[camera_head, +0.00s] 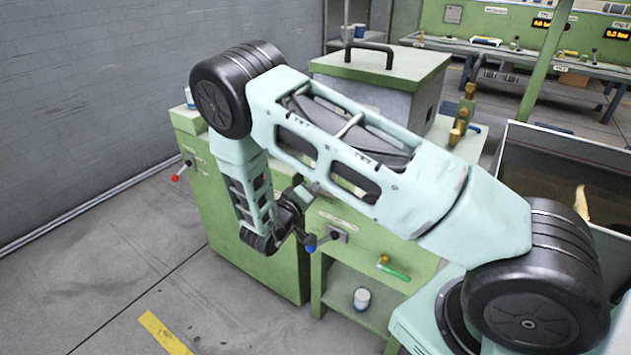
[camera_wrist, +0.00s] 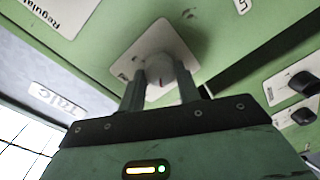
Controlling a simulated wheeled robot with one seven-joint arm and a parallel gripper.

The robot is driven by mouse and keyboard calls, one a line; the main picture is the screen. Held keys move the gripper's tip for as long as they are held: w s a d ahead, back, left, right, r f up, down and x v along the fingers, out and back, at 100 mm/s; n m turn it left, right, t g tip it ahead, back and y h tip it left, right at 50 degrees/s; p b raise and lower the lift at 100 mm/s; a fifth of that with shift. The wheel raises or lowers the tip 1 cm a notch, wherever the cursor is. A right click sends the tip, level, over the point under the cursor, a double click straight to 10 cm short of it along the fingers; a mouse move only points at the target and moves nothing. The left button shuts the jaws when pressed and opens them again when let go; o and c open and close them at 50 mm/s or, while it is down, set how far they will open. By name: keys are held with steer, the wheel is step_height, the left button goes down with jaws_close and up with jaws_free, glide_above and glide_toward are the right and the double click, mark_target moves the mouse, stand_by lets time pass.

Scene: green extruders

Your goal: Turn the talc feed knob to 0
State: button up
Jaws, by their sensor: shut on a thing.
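The talc feed knob (camera_wrist: 160,68) is a pale round knob with a red mark, on a whitish plate (camera_wrist: 180,38) on the green panel in the wrist view. My gripper (camera_wrist: 163,88) is shut on it, with one finger on each side. The red mark shows between the fingers and points roughly along them. The plate's scale is mostly covered or too blurred, so I cannot read the setting. A label reading "Talc" (camera_wrist: 57,101) is at the left. In the head view my arm hides the knob.
Two black knobs (camera_wrist: 304,84) sit on plates at the right in the wrist view. In the head view the green machine (camera_head: 240,210) has a red-tipped lever (camera_head: 180,172) at left and a green-handled valve (camera_head: 394,270) below. A grey bin (camera_head: 540,150) stands at right. Floor is clear at left.

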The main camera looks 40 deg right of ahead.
steer(key=shift+n+p, duration=0.45)
steer(key=shift+n, duration=0.35)
steer(key=shift+f, duration=0.1)
steer(key=o, duration=1)
steer(key=b+v, duration=0.1)
steer(key=v, duration=1.6)
steer(key=shift+a, duration=0.25)
